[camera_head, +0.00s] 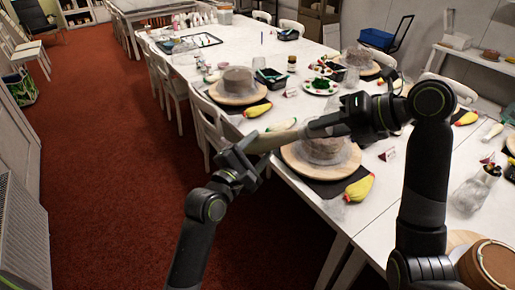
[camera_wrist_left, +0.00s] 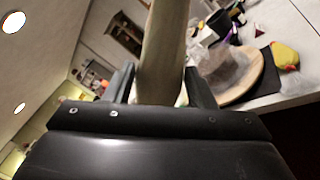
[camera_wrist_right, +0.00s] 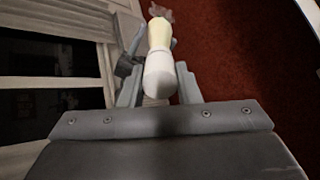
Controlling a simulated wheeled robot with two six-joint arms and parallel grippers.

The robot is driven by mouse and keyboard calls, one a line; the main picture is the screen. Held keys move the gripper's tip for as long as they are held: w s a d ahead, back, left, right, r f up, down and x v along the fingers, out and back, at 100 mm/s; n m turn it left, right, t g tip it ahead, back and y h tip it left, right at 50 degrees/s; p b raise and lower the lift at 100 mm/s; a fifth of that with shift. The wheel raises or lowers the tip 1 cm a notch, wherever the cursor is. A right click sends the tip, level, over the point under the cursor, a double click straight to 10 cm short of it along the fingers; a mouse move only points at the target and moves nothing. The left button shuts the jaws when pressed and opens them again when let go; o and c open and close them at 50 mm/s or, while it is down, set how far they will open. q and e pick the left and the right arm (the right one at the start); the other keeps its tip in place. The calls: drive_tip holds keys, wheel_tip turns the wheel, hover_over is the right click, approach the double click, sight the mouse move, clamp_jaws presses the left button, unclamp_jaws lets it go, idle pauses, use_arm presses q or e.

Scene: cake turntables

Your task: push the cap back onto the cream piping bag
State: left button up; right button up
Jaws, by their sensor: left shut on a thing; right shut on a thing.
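The cream piping bag (camera_head: 272,140) is held in the air between my two grippers, in front of the near turntable. My left gripper (camera_head: 246,158) is shut on the bag; in the left wrist view the pale bag body (camera_wrist_left: 163,50) stands between the fingers. My right gripper (camera_head: 312,129) is shut on a white, rounded piece that looks like the cap (camera_wrist_right: 159,78). In the right wrist view a yellowish section (camera_wrist_right: 160,36) lies in line beyond it. I cannot tell whether the white piece and the bag touch or are apart.
The near wooden turntable (camera_head: 292,158) carries a grey cake (camera_head: 322,147) under clear wrap. A yellow piping bag (camera_head: 359,188) lies beside it. Another turntable (camera_head: 221,97) and a second yellow bag (camera_head: 257,110) are farther back. White chairs line the table's left edge; red carpet is clear there.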

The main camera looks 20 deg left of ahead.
drive_tip(key=shift+a+f, duration=0.25)
drive_tip(key=shift+a, duration=0.1)
idle(0.8)
drive_tip(key=o, duration=1)
drive_tip(key=v, duration=1.2)
drive_tip(key=shift+r, duration=0.1)
